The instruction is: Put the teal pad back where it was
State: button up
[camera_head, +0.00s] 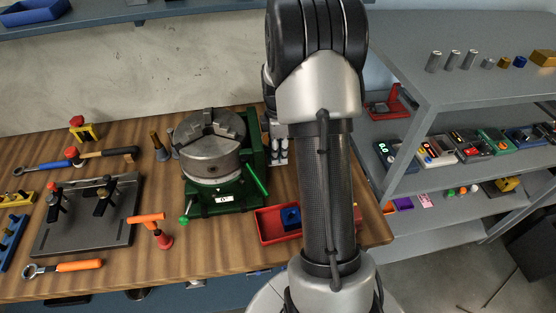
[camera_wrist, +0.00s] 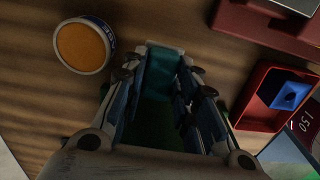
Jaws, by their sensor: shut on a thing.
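The teal pad (camera_wrist: 161,72) shows in the wrist view as a teal-green surface between the fingers of my gripper (camera_wrist: 166,82). My gripper is shut on it. The fingers hide part of the pad, and its lower part is dark.
A round tin with an orange top (camera_wrist: 82,46) stands left of the fingers. A red tray (camera_head: 265,235) holding a blue block (camera_head: 290,217) is near the bench's right end. A green-based chuck (camera_head: 210,160) stands left of my arm. Grey shelves (camera_head: 440,180) rise at right.

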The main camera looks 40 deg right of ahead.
jog(key=shift+f+b, duration=0.45)
jog(key=shift+f, duration=1.4)
jog(key=shift+f, duration=0.15)
jog(key=o, duration=1)
jog(key=shift+o, duration=0.2)
notch_tip(320, 180, up, 12)
jog(key=p, duration=0.3)
jog(key=shift+s+p, duration=0.1)
jog(key=shift+p, duration=0.2)
